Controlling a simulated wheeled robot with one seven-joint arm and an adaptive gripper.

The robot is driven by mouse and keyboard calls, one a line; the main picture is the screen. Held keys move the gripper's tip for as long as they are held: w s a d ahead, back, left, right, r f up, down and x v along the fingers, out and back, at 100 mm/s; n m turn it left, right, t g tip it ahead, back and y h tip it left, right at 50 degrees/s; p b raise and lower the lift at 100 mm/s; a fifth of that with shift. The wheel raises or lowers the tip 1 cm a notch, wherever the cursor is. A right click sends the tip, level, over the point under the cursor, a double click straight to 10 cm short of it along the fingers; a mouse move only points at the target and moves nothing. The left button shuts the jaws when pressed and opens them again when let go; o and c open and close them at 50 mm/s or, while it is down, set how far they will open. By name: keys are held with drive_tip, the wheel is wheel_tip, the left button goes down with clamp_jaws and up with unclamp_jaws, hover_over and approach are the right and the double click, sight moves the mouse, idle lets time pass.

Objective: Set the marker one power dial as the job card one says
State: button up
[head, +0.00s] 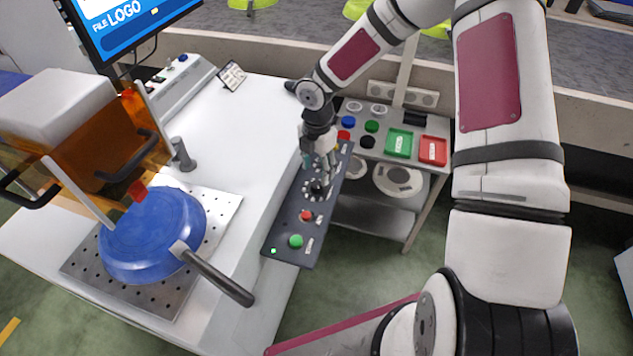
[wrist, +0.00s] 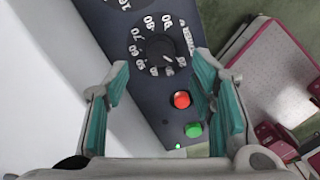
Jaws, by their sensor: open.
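The dark control panel (head: 283,252) runs along the edge of the white bench. A black dial (head: 317,187) with a ring of white numbers sits on it; it also shows in the wrist view (wrist: 160,50), upper middle. Its small white mark faces the lower right there, but the exact reading is too small to tell. My gripper (head: 322,172) is above the panel, close to this dial. In the wrist view its teal-padded fingers (wrist: 160,75) are spread and empty, with the dial slightly beyond the tips. A small card on a stand (head: 231,76) has unreadable print.
A red button (wrist: 181,99) and a green button (wrist: 194,129) lie just below the dial. A side table (head: 380,151) with coloured trays stands right of the panel.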

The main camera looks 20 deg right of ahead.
sight(317, 184)
wheel_tip(317, 184, down, 6)
drive_tip(key=shift+f, duration=0.1)
idle(0.4)
drive_tip(key=c, duration=1.2)
